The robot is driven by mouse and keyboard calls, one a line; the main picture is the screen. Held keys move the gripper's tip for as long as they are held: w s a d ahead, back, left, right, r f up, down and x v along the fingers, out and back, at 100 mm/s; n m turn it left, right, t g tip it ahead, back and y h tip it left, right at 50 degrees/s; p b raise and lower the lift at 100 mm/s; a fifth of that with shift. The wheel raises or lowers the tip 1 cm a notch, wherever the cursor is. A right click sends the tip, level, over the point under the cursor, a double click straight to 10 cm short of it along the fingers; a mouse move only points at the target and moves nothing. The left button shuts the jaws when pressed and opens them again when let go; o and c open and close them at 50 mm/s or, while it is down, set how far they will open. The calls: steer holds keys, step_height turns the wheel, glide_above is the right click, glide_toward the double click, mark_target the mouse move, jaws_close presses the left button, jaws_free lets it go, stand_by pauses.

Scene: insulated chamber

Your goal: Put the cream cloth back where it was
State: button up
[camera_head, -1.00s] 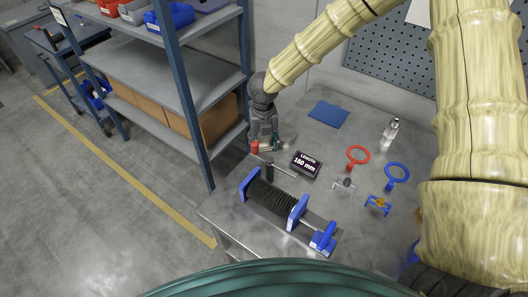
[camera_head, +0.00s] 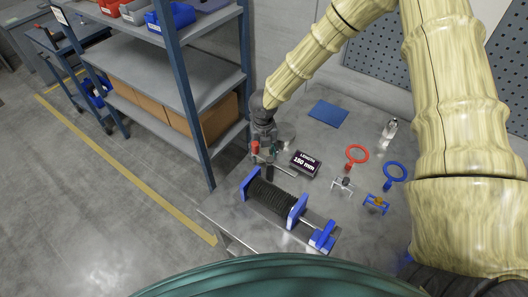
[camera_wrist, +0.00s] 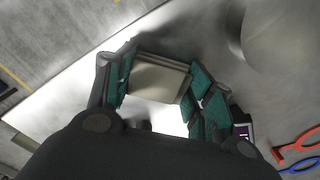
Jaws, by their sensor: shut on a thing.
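My gripper (camera_head: 264,156) is over the left back part of the metal table in the head view. The wrist view shows its teal-padded fingers (camera_wrist: 162,86) closed on the two sides of a beige, folded-looking piece, which I take as the cream cloth (camera_wrist: 158,76). The fingers hide its side edges. In the head view the gripper hides the cloth, and I cannot tell whether it touches the table.
A black length display (camera_head: 305,163) stands just right of the gripper. A blue-ended black bellows device (camera_head: 272,196) lies in front. A shelf (camera_head: 180,75) stands left.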

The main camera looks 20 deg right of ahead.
mark_target(263, 151)
steer(key=o, duration=1.1)
steer(key=shift+w+f, duration=0.1)
steer(key=shift+c, duration=0.2)
step_height(263, 151, up, 12)
steer(key=b, duration=0.2)
steer(key=shift+b, duration=0.35)
